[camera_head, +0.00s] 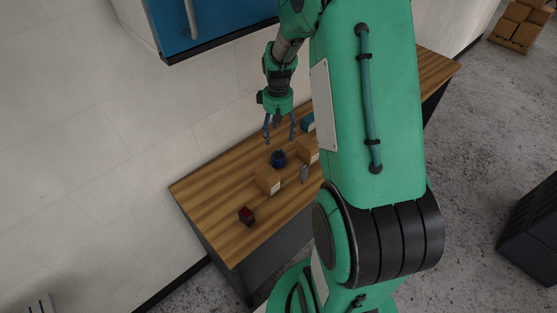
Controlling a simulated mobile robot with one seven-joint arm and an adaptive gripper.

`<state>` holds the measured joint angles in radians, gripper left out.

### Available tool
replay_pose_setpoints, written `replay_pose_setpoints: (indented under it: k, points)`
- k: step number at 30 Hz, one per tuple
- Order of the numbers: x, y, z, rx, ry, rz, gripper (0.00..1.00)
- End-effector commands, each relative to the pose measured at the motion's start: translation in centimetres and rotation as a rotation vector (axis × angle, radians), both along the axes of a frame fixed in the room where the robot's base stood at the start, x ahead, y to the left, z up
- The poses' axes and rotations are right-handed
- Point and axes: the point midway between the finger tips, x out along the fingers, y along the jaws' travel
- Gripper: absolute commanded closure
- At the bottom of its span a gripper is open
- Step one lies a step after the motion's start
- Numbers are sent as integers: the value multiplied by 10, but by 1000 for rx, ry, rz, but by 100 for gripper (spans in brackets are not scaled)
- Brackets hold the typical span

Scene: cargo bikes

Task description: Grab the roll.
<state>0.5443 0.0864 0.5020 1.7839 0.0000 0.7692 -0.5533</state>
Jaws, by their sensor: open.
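A small dark blue round thing (278,158), which looks like the roll, sits on the wooden bench top near its middle. My gripper (279,140) points down with its two fingers spread and nothing between them. In the picture its fingertips are just above the roll; I cannot tell the exact height gap. My arm hides the right middle part of the bench.
Cardboard boxes stand close to the roll, one at front left (267,180) and one at right (306,152). A small grey item (304,174) and a teal item (308,123) are nearby. A dark red block (246,215) lies nearer the bench's (210,190) left end. A blue cabinet (215,22) hangs above.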

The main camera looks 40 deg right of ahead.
Motion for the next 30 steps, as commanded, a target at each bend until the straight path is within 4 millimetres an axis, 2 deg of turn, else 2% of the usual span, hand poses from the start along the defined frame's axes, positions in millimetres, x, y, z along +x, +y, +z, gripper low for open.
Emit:
replay_pose_setpoints:
  k: [5,18,23,30]
  points:
    - [0,0,-14,1,1,0,32]
    - [-1,0,-75,1,1,0,32]
    - [-1,0,-84,1,1,0,32]
    - [-1,0,-85,0,0,0,32]
